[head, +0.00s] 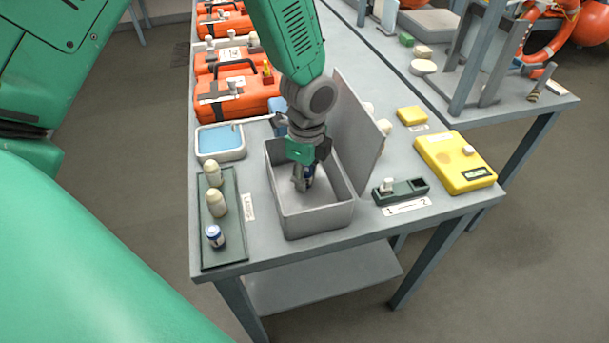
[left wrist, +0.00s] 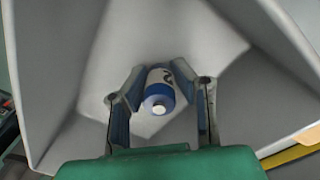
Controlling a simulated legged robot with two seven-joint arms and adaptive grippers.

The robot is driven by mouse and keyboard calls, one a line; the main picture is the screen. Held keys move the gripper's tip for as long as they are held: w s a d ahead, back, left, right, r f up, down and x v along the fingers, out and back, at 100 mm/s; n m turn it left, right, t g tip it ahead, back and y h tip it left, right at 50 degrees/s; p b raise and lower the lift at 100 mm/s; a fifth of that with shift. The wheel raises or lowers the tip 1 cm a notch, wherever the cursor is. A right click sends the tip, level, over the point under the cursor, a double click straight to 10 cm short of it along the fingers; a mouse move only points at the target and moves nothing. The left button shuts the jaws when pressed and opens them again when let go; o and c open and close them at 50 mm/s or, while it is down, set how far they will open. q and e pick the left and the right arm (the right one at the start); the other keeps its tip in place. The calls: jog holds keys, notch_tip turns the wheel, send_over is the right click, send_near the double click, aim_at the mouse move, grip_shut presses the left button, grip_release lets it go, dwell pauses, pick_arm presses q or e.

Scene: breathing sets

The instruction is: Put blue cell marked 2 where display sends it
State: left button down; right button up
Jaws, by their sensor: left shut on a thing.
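My left gripper (head: 305,182) points down into the grey open box (head: 318,222). It is shut on a blue and white cell (head: 309,173). In the left wrist view the cell (left wrist: 160,88) sits between the fingers, with a dark, partly visible mark on its white band. The box's pale inside shows around it. A green two-slot holder (head: 402,191) stands right of the box, with a label (head: 407,206) reading 1 and 2. A pale block (head: 387,185) is at slot 1; slot 2 looks empty. A yellow device (head: 455,162) has a small dark display (head: 476,174), too small to read.
A dark green tray (head: 226,245) at left holds another blue and white cell (head: 215,236) and two cream ones (head: 217,203). A grey upright panel (head: 357,130) stands along the box's right side. Orange cases (head: 235,97) and a blue-filled dish (head: 220,142) stand behind.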

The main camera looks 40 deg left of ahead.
pick_arm(q)
jog(key=c, duration=1.7)
grip_release()
jog(key=shift+s+d+f, duration=0.15)
jog(key=shift+s+f, duration=0.05)
jog(key=shift+f, duration=0.05)
jog(key=shift+c, duration=0.2)
jog(key=o, duration=0.4)
jog(key=shift+a, duration=0.2)
jog(key=shift+a+f, duration=0.2)
jog(key=shift+a, duration=0.55)
jog(key=shift+w+d+r, duration=0.1)
jog(key=shift+r, duration=0.25)
jog(key=r, duration=0.8)
jog(key=r+p, duration=0.1)
jog(key=r, duration=0.3)
jog(key=shift+w+r, duration=0.15)
jog(key=shift+w, duration=0.15)
pick_arm(e)
jog(key=shift+a+r, duration=0.5)
jog(key=shift+r, duration=0.15)
pick_arm(q)
jog(key=shift+d, duration=0.1)
pick_arm(e)
jog(key=shift+r, duration=0.1)
